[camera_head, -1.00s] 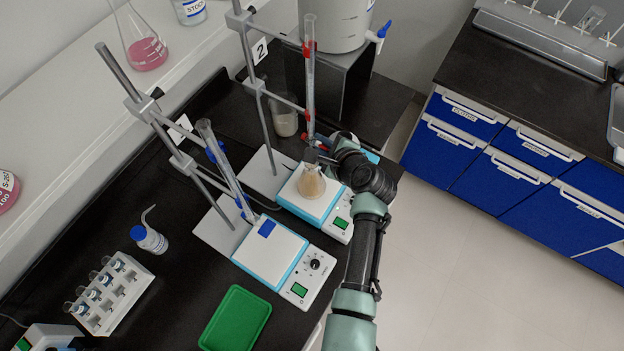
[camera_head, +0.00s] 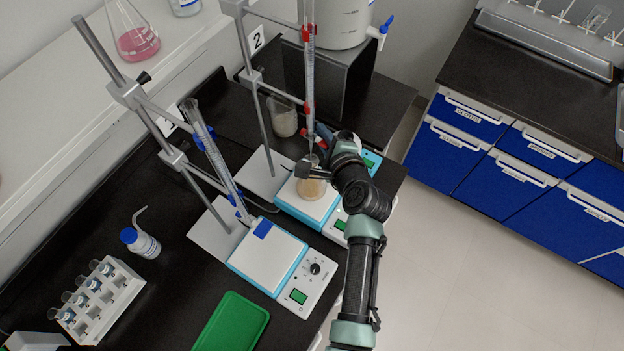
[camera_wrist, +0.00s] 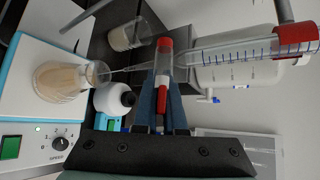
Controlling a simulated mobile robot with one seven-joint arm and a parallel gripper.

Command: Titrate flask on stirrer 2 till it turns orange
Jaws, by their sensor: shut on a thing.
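The flask on stirrer 2 (camera_head: 311,188) holds a cloudy pale tan-orange liquid. It stands upright on the white plate of stirrer 2 (camera_head: 294,205) and also shows at left in the wrist view (camera_wrist: 62,82). The burette with red clamps (camera_head: 309,75) stands above it, its tip at the flask mouth in the wrist view. My gripper (camera_wrist: 165,112) is shut on the red burette stopcock (camera_wrist: 163,62), beside the burette. In the head view my gripper (camera_head: 322,138) is beside the burette's lower end, and my wrist partly hides the flask neck.
Stirrer 1 (camera_head: 268,258) is empty, with a blue-clamped burette (camera_head: 215,155) beside it. A beaker (camera_head: 284,118) stands behind stirrer 2. A wash bottle (camera_head: 141,242), vial rack (camera_head: 100,300) and green tray (camera_head: 232,322) are at left and front.

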